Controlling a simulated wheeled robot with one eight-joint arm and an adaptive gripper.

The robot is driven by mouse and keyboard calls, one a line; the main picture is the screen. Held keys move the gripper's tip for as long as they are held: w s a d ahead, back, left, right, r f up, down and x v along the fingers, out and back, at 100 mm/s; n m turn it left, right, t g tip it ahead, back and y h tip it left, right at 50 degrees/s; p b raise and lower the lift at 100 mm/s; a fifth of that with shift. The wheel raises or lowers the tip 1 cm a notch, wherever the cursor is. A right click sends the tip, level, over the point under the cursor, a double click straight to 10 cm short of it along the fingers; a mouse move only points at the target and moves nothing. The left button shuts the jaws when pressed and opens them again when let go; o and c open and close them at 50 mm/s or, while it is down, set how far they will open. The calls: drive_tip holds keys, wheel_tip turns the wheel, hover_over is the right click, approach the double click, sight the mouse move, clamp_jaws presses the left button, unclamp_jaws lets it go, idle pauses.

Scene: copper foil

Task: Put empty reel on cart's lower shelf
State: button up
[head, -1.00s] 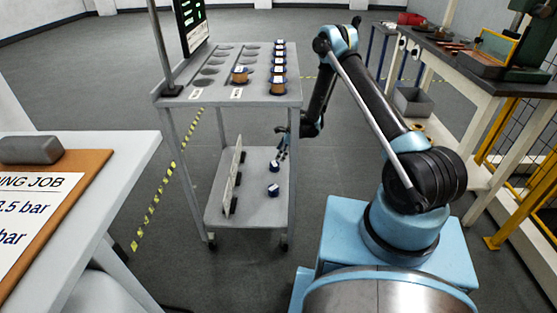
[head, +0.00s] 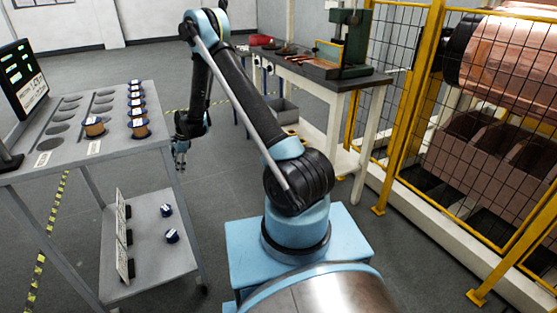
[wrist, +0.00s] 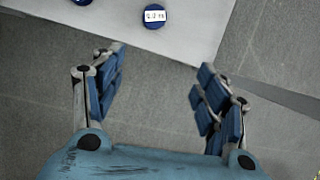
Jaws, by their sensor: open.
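Two small blue reels with white labels, showing no copper, stand on the cart's grey lower shelf (head: 140,270): the far reel (head: 166,210) and the near reel (head: 172,236). In the wrist view one labelled reel (wrist: 153,17) lies near the shelf's edge, and another (wrist: 82,2) is cut off at the top. My gripper (head: 181,150) hangs beyond the shelf's far right edge. In the wrist view it (wrist: 157,95) is open, with blue-padded fingers apart and only floor between them.
The cart's top (head: 65,150) holds several copper-wound reels (head: 138,110) and empty round recesses. Upright panels (head: 123,240) stand along the lower shelf's left part. A workbench (head: 320,75) and yellow mesh fence (head: 400,130) stand right. Floor between cart and bench is open.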

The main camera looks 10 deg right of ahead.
drive_tip(key=s+d+r+n, duration=0.2)
drive_tip(key=d+r, duration=0.4)
drive_tip(key=r, duration=0.3)
drive_tip(key=s+d+r+n, duration=0.1)
drive_tip(key=s+d+r, duration=0.1)
drive_tip(key=d+r, duration=0.55)
drive_tip(key=s+d+r+n+t+h, duration=0.15)
drive_tip(key=s+d+r+n, duration=0.25)
drive_tip(key=s+d+r, duration=0.85)
drive_tip(key=s+d+r+n+h, duration=0.1)
drive_tip(key=s+d+n, duration=0.1)
drive_tip(key=s+d, duration=0.35)
drive_tip(key=s+d+r+n, duration=0.2)
drive_tip(key=s+d, duration=0.1)
drive_tip(key=s, duration=0.6)
drive_tip(key=s+d+f+n, duration=0.1)
drive_tip(key=s+d+f, duration=0.2)
drive_tip(key=s, duration=0.4)
drive_tip(key=s+d+f+n+h, duration=0.1)
drive_tip(key=s+d+f+n, duration=0.1)
drive_tip(key=s, duration=0.4)
drive_tip(key=shift+s+d+f+t, duration=0.4)
drive_tip(key=shift+d+f, duration=0.1)
drive_tip(key=shift+f, duration=0.1)
drive_tip(key=shift+h, duration=0.25)
